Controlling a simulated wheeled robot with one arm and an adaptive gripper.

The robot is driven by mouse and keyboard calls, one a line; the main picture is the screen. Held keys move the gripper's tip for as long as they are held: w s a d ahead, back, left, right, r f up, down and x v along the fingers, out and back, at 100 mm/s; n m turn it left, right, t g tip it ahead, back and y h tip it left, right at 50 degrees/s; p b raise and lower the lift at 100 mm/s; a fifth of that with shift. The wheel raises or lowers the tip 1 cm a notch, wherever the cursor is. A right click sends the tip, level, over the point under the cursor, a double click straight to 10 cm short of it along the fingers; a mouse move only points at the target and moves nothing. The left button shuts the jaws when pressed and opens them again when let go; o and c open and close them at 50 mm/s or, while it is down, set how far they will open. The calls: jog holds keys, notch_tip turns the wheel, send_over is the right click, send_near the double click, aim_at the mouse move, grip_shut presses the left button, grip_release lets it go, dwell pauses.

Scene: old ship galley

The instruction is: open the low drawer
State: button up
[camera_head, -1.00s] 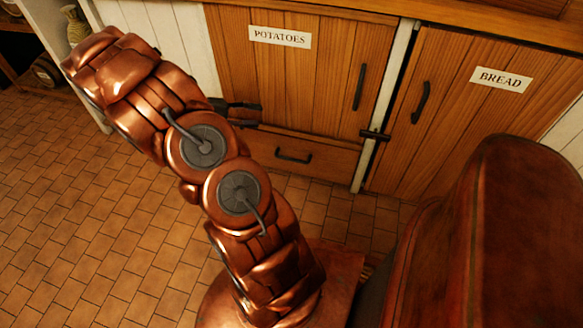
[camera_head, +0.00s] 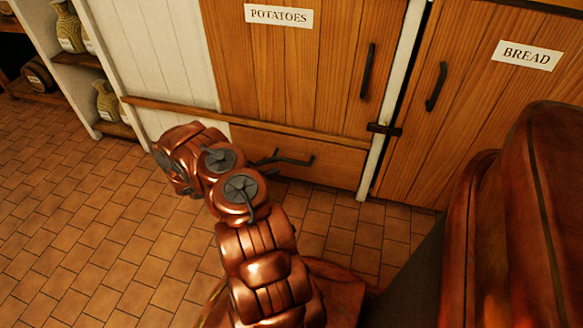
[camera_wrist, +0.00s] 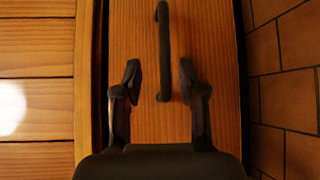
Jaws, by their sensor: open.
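The low drawer (camera_head: 335,170) is a wooden front below the potatoes cupboard. It looks shut. Its dark bar handle (camera_head: 297,160) shows partly in the head view, beside my gripper's fingers. In the wrist view the drawer front (camera_wrist: 222,110) runs up the picture, and the handle (camera_wrist: 164,55) stands ahead of my gripper. My gripper (camera_wrist: 160,85) is open, one finger on either side of the handle's lower end. The handle's near end lies between the fingertips, closer to the right finger. I cannot tell whether a finger touches it. In the head view my arm hides the drawer's left part.
The potatoes cupboard (camera_head: 285,70) is above the drawer, and the bread cupboard (camera_head: 480,110) is to the right; both are shut. A dark latch (camera_head: 384,129) sticks out between them. Shelves with jars (camera_head: 108,100) stand at the left. The tiled floor (camera_head: 75,220) is clear at the left.

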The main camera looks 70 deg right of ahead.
aim_at(290, 162)
jog(key=shift+f+b+x, duration=0.2)
jog(key=shift+b+x, duration=0.55)
jog(key=shift+x, duration=1.25)
jog(key=shift+f+b+x, duration=0.15)
jog(key=shift+b+x, duration=0.55)
jog(key=shift+x, duration=1.3)
jog(key=shift+w, duration=0.1)
grip_shut()
